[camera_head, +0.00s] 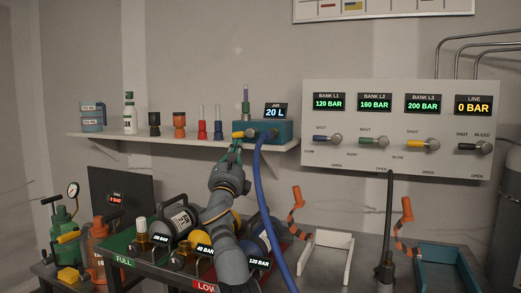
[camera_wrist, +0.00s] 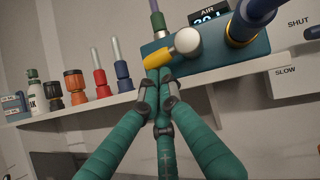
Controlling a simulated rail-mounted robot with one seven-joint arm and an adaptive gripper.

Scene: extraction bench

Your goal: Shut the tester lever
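The tester is a teal box (camera_head: 284,130) on the wall shelf, with a display reading AIR 20 L. It also shows in the wrist view (camera_wrist: 262,52). Its yellow lever (camera_wrist: 157,59) points left from a pale round knob (camera_wrist: 187,41); the lever also shows in the head view (camera_head: 238,135). My gripper (camera_wrist: 158,76) has its green fingers drawn together, tips meeting right at the lever's free end. The tips look in contact with the lever's lower side or very close; I cannot tell which. In the head view my gripper (camera_head: 236,148) is just below the lever.
A blue hose (camera_head: 262,190) hangs from the tester, right of my arm. The shelf (camera_head: 110,138) holds cups, bottles and fittings to the left. Gas cylinders (camera_head: 178,220) lie on the bench below. A valve panel (camera_head: 395,105) is at right.

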